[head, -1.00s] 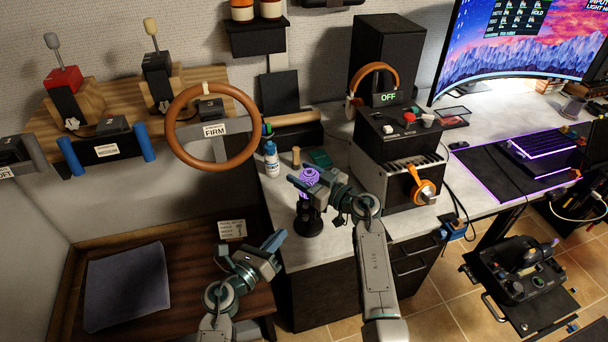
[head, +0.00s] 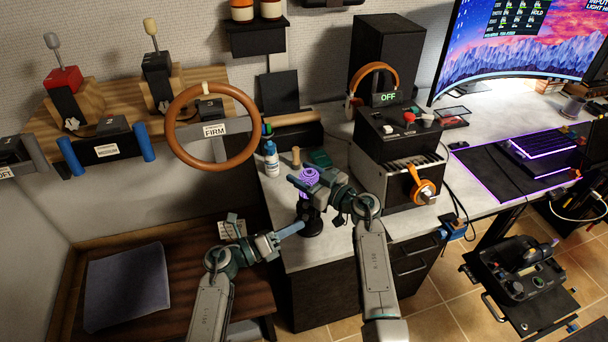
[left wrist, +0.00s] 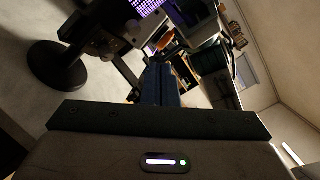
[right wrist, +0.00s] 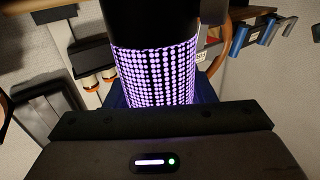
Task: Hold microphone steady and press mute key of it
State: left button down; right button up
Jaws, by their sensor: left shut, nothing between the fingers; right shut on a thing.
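The microphone (head: 309,177) has a purple glowing mesh and a round black base (head: 309,226). It stands upright near the front left corner of the desk. In the right wrist view its mesh (right wrist: 155,72) fills the middle, close up. My right gripper (head: 298,181) is shut on the microphone. My left gripper (head: 301,227) is shut and empty, its tips close to the microphone's lower part in the head view. In the left wrist view the shut fingers (left wrist: 160,84) point beside the black base (left wrist: 57,66) and stand. I cannot make out the mute key.
A white-and-blue bottle (head: 271,159), a wooden peg (head: 296,157) and a green item (head: 320,158) stand behind the microphone. A black box with OFF display (head: 397,145) is to the right. A wooden bench with grey cloth (head: 128,288) is at lower left.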

aim_at(307, 207)
pick_arm(q)
jog(key=shift+w+d, duration=0.25)
jog(key=shift+w, duration=0.85)
jog(key=shift+w+d, duration=0.25)
jog(key=shift+w, duration=0.85)
jog(key=shift+w+d, duration=0.1)
jog(key=shift+w, duration=0.35)
dwell(0.3)
jog(key=shift+s, duration=0.1)
jog(key=shift+s+r, duration=0.1)
jog(key=shift+s, duration=0.25)
jog(key=s+a, duration=0.1)
jog(key=s, duration=0.5)
jog(key=shift+a, duration=0.3)
